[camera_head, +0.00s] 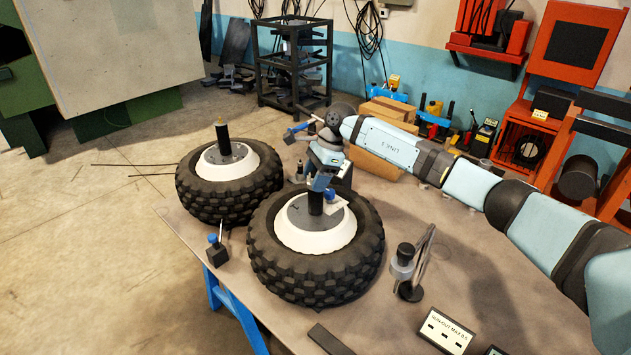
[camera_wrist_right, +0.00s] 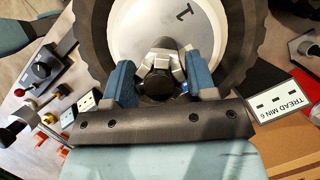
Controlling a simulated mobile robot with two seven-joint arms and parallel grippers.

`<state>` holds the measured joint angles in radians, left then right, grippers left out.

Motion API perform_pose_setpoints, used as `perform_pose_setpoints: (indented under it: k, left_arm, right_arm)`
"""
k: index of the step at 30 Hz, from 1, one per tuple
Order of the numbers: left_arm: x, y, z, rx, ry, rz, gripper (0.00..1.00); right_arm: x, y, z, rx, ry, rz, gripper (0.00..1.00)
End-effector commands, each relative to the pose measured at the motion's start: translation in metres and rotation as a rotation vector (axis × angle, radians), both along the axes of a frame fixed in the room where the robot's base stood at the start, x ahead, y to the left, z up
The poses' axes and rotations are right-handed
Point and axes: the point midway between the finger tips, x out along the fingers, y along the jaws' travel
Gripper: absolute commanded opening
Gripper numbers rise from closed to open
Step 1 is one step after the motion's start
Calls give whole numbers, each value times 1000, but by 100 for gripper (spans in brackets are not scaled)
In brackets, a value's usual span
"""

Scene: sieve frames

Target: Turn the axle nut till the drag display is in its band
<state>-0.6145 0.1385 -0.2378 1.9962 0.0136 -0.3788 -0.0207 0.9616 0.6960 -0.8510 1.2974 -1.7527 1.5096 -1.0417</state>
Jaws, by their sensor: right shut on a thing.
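The near wheel (camera_head: 265,255), with a knobbly black tyre and white rim, lies flat on the table. A dark axle post (camera_head: 315,203) rises from its grey hub. My right gripper (camera_head: 323,182) is at the top of this post. In the right wrist view my right gripper (camera_wrist_right: 160,75) is shut on the dark axle nut (camera_wrist_right: 156,86), its grey pads against the nut's sides; the hub behind bears a "1". A small dark-framed panel (camera_head: 495,351) is cut off at the bottom edge; whether it is the drag display cannot be told. My left gripper is out of view.
A second wheel (camera_head: 225,190) with a post lies behind left. A gauge stand (camera_head: 408,275) stands close right of the near wheel, and a small blue-knobbed stand (camera_head: 216,252) at its left. A "RUN-OUT MAX" card (camera_head: 446,330) is at front right.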

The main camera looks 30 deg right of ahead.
Motion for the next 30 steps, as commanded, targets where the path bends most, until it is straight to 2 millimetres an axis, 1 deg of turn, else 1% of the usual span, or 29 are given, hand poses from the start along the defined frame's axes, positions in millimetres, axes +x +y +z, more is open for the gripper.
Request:
perform_pose_setpoints:
  k: [7,20,21,23,24,30]
  left_arm:
    - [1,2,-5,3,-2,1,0]
    - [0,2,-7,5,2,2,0]
    - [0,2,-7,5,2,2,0]
    - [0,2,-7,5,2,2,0]
    - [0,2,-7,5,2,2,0]
    - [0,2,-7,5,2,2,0]
  right_arm:
    - [0,0,0,-1,-1,-74,28]
    - [0,0,1,-1,0,-88,28]
    - [0,-1,1,-1,0,-88,54]
    - [0,-1,1,-1,0,-88,67]
    - [0,0,1,-1,0,-88,77]
    - [0,0,0,-1,0,-87,77]
